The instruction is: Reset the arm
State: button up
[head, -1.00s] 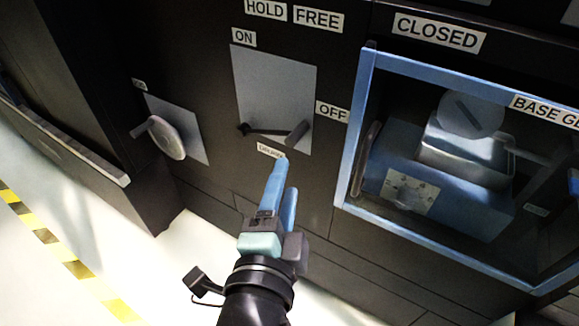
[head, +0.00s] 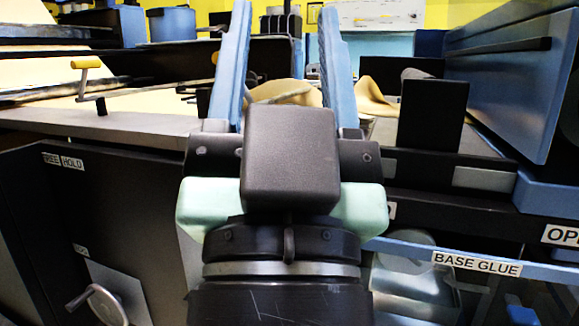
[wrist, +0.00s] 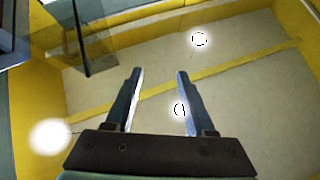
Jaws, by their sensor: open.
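My gripper (head: 285,60) is raised in the middle of the head view, its two blue fingers pointing up and spread apart with nothing between them. In the wrist view my gripper (wrist: 155,75) is also open and empty, with the ceiling and yellow upper walls behind it. It touches nothing that I can see. My wrist hides part of the machine behind it.
A dark machine front carries a crank handle (head: 97,303) at lower left and a BASE GLUE label (head: 477,264) at lower right. A yellow-knobbed crank (head: 87,64) stands on the machine top. A blue panel (head: 515,75) rises at right.

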notch_tip(320, 180, up, 40)
jog(key=s+n+p, duration=0.1)
jog(key=p, duration=3.7)
jog(key=shift+t, duration=0.3)
